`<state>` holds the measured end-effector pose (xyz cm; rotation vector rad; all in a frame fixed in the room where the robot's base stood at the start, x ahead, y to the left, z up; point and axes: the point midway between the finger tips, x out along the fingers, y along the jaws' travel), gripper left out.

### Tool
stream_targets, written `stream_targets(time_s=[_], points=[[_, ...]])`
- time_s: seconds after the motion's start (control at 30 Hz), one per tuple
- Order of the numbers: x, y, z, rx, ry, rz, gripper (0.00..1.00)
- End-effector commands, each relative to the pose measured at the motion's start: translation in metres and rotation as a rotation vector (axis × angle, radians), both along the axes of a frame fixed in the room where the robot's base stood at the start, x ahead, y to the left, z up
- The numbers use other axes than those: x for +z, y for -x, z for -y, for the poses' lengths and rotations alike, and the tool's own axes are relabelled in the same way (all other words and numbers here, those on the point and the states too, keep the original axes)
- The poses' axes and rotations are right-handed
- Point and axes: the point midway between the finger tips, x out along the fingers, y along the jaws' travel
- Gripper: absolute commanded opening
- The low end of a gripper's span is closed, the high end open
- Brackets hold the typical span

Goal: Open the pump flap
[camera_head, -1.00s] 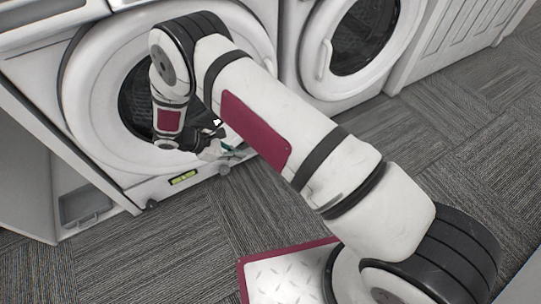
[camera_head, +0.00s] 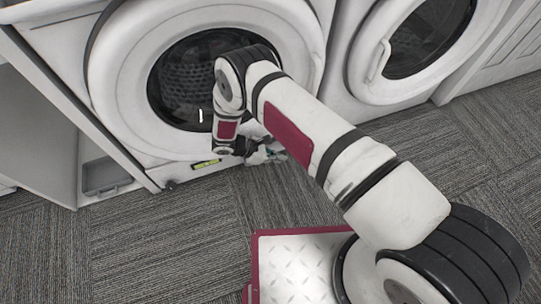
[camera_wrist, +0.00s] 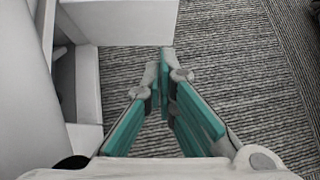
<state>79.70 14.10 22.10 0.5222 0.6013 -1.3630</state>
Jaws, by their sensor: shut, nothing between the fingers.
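The washer (camera_head: 105,60) with a round glass door stands in front of me in the head view. A yellow-green label (camera_head: 206,164) marks its low front edge. My gripper (camera_head: 265,155) is low at the washer's base, right of the label, partly hidden by my arm. In the wrist view my gripper (camera_wrist: 160,68) is shut and empty, its teal-lined fingers meeting above the carpet. I cannot tell whether that panel is the pump flap. No flap is clearly visible in the head view.
A second round-door machine (camera_head: 362,70) stands to the right, beside a white panelled door (camera_head: 510,65). A grey recess (camera_head: 105,176) lies low at the left. Grey carpet (camera_head: 200,225) in front is clear.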

Motion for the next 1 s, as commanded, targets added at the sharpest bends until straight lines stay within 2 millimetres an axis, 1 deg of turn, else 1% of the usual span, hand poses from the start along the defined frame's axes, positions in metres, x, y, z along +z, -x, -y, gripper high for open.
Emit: stream_targets(time_s=[0.03, 0.2, 0.4, 0.53, 0.73, 1.0], points=[[-0.010, -0.001, 0.009, -0.001, 0.001, -0.001, 0.00], [-0.032, -0.004, 0.034, -0.003, 0.000, -0.001, 0.00], [-0.058, -0.008, 0.062, -0.003, 0.000, -0.001, 0.00], [-0.071, -0.010, 0.077, -0.003, 0.000, 0.000, 0.00], [-0.082, -0.013, 0.091, -0.002, 0.000, 0.001, 0.00], [-0.084, -0.013, 0.093, 0.000, 0.000, 0.001, 0.00]])
